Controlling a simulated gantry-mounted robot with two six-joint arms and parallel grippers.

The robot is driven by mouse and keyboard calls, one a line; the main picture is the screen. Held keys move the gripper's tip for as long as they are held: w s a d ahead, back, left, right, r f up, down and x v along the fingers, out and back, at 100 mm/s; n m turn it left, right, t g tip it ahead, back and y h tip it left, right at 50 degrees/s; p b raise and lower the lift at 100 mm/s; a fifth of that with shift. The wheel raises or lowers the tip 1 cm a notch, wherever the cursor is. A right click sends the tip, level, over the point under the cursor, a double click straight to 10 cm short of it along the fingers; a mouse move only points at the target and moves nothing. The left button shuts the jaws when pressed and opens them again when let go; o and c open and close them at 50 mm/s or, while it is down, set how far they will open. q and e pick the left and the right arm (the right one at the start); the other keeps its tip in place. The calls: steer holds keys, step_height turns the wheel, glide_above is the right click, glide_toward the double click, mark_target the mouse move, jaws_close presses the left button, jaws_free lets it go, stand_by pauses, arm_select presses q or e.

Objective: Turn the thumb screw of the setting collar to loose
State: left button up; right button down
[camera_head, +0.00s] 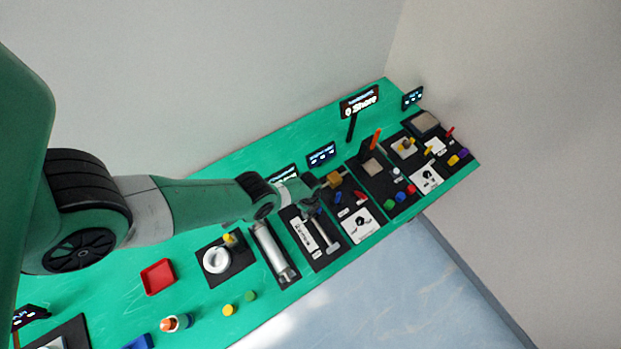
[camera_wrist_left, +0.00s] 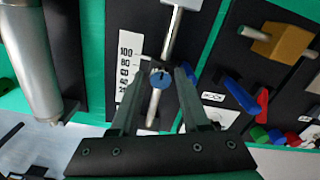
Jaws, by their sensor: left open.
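The setting collar's thumb screw shows in the left wrist view as a blue round knob (camera_wrist_left: 161,79) on a silver rod (camera_wrist_left: 154,107). A white scale strip (camera_wrist_left: 128,66) with numbers stands beside the rod. My left gripper (camera_wrist_left: 160,72) is open, with one finger on each side of the blue knob. I cannot tell whether either finger touches it. In the head view my left gripper (camera_head: 309,206) is over the black panel with the rod (camera_head: 324,236), and the knob cannot be made out there. My right gripper is not in view.
A thick silver cylinder (camera_wrist_left: 28,58) lies left of the rod in the wrist view. To the right are an orange-brown block (camera_wrist_left: 284,42), a blue lever (camera_wrist_left: 241,95) and a red lever (camera_wrist_left: 263,102). A red tray (camera_head: 158,277) sits on the green table, left of the panels.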

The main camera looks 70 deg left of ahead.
arm_select(q)
jaws_close()
steer(key=shift+n, duration=0.3)
steer(key=n, duration=0.4)
steer(key=shift+d, duration=0.1)
steer(key=n, duration=0.5)
steer(key=shift+s+d+n, duration=0.1)
steer(key=shift+n, duration=0.2)
steer(key=n, duration=0.5)
steer(key=shift+d+n, duration=0.1)
steer(key=shift+n, duration=0.2)
steer(key=n, duration=0.5)
steer(key=shift+n, duration=0.3)
